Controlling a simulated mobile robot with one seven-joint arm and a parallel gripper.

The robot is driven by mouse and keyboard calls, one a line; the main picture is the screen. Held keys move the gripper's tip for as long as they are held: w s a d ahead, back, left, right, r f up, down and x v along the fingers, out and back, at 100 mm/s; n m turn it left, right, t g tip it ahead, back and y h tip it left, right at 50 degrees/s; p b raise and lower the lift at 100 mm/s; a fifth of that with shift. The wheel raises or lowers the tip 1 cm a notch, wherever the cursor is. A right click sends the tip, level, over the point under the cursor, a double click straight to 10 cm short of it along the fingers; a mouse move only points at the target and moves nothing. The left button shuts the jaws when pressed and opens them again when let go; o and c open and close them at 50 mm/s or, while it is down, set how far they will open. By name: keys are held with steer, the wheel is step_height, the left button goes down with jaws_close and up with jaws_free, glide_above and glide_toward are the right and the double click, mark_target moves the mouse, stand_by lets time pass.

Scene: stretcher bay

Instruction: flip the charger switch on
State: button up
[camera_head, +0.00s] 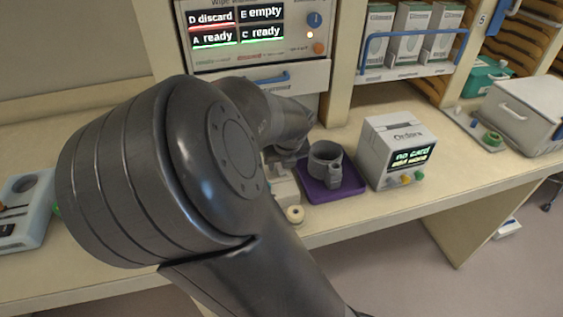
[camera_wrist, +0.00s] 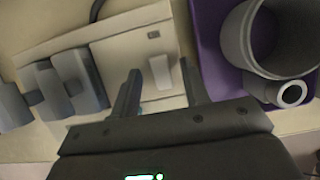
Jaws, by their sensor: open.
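The charger (camera_wrist: 112,52) is a cream-coloured unit in the wrist view, with grey blocks (camera_wrist: 72,78) seated at its left. A small pale switch (camera_wrist: 160,72) stands on its panel, below a small dark-edged mark. My gripper (camera_wrist: 159,66) is open, with one finger on each side of the switch and a gap visible on both sides. I cannot tell whether the fingers touch the panel or which way the switch is set. In the head view, my arm hides most of the charger (camera_head: 283,188) and the gripper's fingertips.
A purple tray (camera_head: 346,191) with a grey ring-shaped part (camera_head: 324,165) lies close on the right. A white Orders box (camera_head: 393,139) stands beyond it. A small round cream piece (camera_head: 295,214) is near the counter's front edge. A display cabinet (camera_head: 258,68) rises behind.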

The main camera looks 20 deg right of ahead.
steer(key=shift+w+f, duration=0.1)
steer(key=shift+f, duration=0.15)
steer(key=shift+c, duration=0.5)
jaws_close()
steer(key=shift+w+d+g, duration=0.1)
steer(key=shift+w+g, duration=0.3)
steer(key=shift+g, duration=0.8)
steer(key=shift+w+g, duration=0.3)
steer(key=shift+g, duration=1)
